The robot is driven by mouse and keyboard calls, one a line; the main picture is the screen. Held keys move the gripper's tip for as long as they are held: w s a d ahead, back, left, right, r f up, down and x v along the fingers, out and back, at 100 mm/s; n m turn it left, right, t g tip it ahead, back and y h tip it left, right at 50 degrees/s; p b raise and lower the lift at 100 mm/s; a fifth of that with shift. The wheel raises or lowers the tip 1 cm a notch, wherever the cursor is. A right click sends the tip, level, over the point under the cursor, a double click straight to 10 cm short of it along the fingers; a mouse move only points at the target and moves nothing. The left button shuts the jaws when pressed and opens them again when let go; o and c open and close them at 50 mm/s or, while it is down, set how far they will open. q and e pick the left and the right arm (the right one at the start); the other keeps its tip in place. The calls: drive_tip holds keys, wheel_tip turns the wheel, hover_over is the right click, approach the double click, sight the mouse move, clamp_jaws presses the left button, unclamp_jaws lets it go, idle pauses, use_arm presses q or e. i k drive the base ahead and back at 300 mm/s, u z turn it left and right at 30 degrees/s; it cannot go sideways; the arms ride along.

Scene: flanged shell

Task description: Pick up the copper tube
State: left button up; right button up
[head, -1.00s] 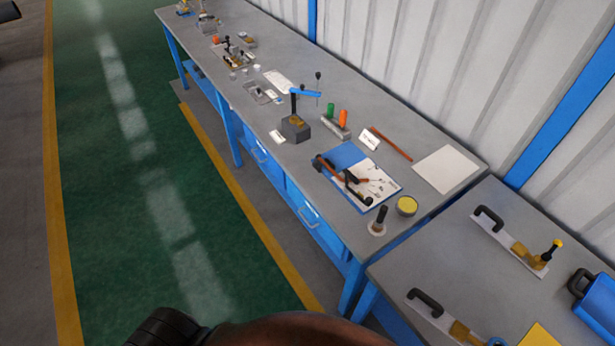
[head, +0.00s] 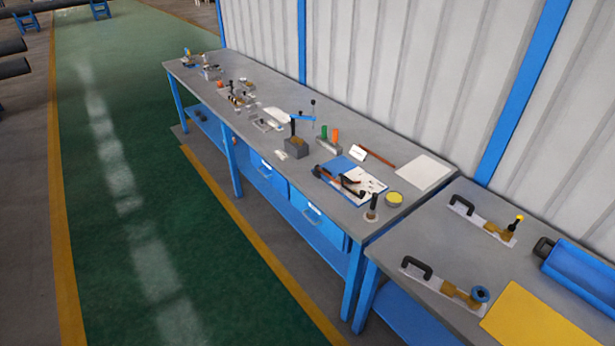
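A thin reddish-brown rod (head: 379,159), which looks like the copper tube, lies on the far long workbench (head: 225,78) in the head view. It lies near the bench's wall side, between a small white card (head: 358,152) and a pale square sheet (head: 424,172). It is small in view, so I cannot tell whether it is hollow. Neither of my grippers is in view.
A blue-and-white board with tools (head: 357,172), a yellow-topped round tin (head: 393,198) and a dark upright handle (head: 372,207) stand near the rod. A nearer table (head: 400,232) holds handled plates and a blue tray (head: 585,270). The green floor lane (head: 140,200) is clear.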

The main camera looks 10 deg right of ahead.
sight(338, 183)
drive_tip(key=u, duration=0.65)
drive_tip(key=i, duration=1.45)
drive_tip(key=z, duration=0.8)
drive_tip(key=i, duration=0.65)
drive_tip(key=z, duration=0.7)
